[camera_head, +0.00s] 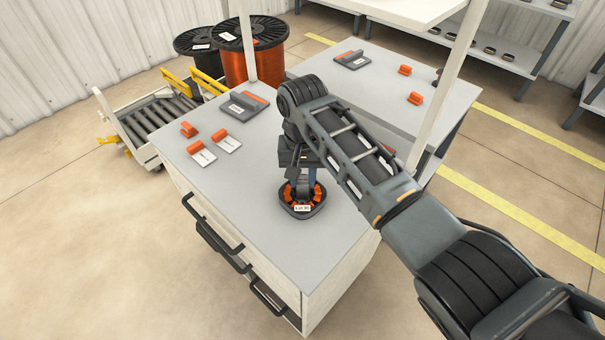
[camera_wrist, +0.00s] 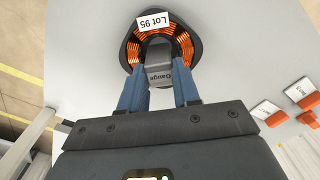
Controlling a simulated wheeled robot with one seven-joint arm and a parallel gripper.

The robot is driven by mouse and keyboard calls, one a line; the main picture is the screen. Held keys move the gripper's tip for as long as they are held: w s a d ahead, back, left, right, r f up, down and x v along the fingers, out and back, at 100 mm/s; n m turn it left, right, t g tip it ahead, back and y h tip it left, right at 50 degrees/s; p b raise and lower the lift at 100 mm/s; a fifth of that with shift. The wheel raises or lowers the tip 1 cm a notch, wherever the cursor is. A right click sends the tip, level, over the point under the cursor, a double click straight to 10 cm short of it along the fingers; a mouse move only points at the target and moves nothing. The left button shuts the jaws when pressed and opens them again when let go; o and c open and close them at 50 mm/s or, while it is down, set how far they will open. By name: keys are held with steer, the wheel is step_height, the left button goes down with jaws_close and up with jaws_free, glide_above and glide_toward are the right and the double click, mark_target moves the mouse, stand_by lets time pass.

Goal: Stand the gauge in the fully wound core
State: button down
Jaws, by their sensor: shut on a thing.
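A dark round core (camera_head: 302,208) with orange copper winding sections and a white tag reading "Lot 95" sits near the front right of the grey cabinet top. In the wrist view the core (camera_wrist: 133,55) shows copper sections around both sides of its ring. My gripper (camera_head: 302,183) points down over it, with its blue fingers shut on the grey gauge (camera_wrist: 160,68), which is marked "Gauge". The gauge's far end is at the core's middle opening. I cannot tell how deep it sits, as the fingers and the gauge hide the opening.
Orange-and-white labelled pieces (camera_head: 227,140) and a grey block with an orange part (camera_head: 243,106) lie further back on the cabinet top (camera_head: 260,165). A white post rises at the cabinet's back and another at its right. Large wire spools (camera_head: 262,55) stand behind.

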steer(key=shift+f+b, duration=0.4)
steer(key=shift+f, duration=0.45)
stand_by(0.8)
steer(key=c, duration=0.7)
jaws_free()
steer(key=shift+c, duration=0.2)
step_height(320, 180, up, 5)
steer(key=p, duration=0.5)
steer(key=shift+r, duration=0.1)
